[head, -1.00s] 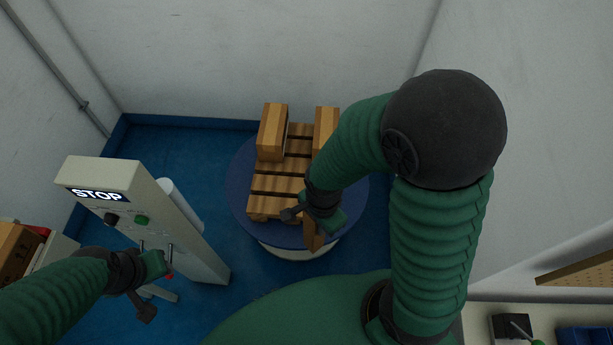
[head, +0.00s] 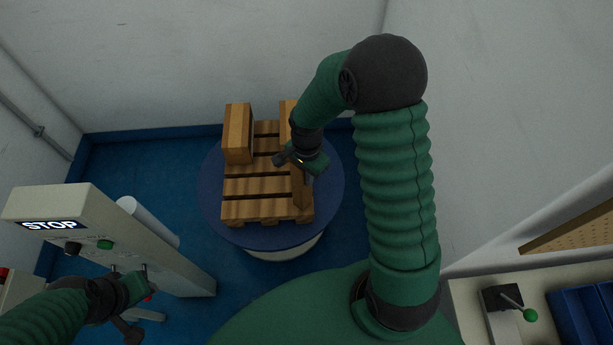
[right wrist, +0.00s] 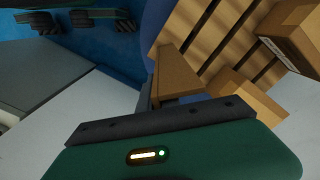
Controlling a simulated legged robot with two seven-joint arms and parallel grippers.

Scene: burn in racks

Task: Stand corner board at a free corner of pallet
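The wooden pallet (head: 255,187) lies on a round blue turntable (head: 215,205). A tall cardboard box (head: 238,133) stands at its far left corner. Another box (head: 286,118) stands at the far right, partly hidden by my right arm. My right gripper (head: 301,163) is above the pallet's right side, shut on the brown corner board (head: 302,197). The board hangs below the fingers over the near right part of the pallet. It also shows in the right wrist view (right wrist: 176,78); whether it touches the pallet is unclear.
A pale control post (head: 165,255) with a STOP sign stands left of the turntable, close to my left gripper. A white roll (head: 148,220) is behind it. A bench with a green-knobbed lever (head: 515,302) and blue bin (head: 580,315) is at lower right. Walls close in behind.

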